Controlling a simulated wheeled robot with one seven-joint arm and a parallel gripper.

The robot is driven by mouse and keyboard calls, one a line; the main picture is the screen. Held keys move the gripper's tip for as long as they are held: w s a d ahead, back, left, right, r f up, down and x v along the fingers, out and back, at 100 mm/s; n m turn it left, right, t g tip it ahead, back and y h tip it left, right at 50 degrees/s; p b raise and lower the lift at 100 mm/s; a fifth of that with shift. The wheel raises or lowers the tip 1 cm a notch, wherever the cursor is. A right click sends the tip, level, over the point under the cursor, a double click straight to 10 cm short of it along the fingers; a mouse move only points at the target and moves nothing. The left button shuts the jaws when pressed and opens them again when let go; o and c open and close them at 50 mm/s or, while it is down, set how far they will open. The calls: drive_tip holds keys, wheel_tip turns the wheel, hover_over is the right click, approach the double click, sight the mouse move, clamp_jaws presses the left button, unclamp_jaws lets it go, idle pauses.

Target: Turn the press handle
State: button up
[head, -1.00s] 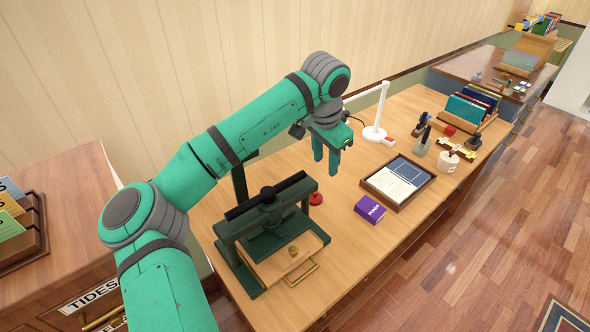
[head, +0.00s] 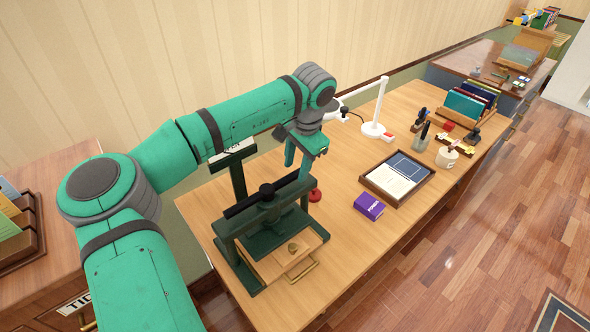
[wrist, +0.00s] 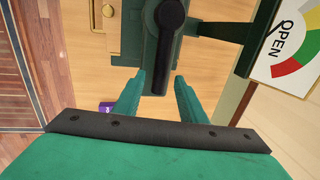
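The press (head: 224,240) is a dark green frame on the wooden table, with a black bar handle (head: 240,206) across its top. My gripper (head: 297,172) is open, fingers pointing down, above the far right end of the handle. In the wrist view the handle (wrist: 160,68) runs from a round black hub down between my two spread fingers (wrist: 160,76). I cannot tell how far it lies below the fingertips. Nothing is held.
A wooden drawer board with a brass pull (head: 302,272) is under the press. A red knob (head: 314,195) stands just right of it.

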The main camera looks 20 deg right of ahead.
drive_tip(key=shift+w+a+f, duration=0.1)
drive_tip(key=shift+w+f, duration=0.1)
drive_tip(key=shift+f, duration=0.75)
clamp_jaws()
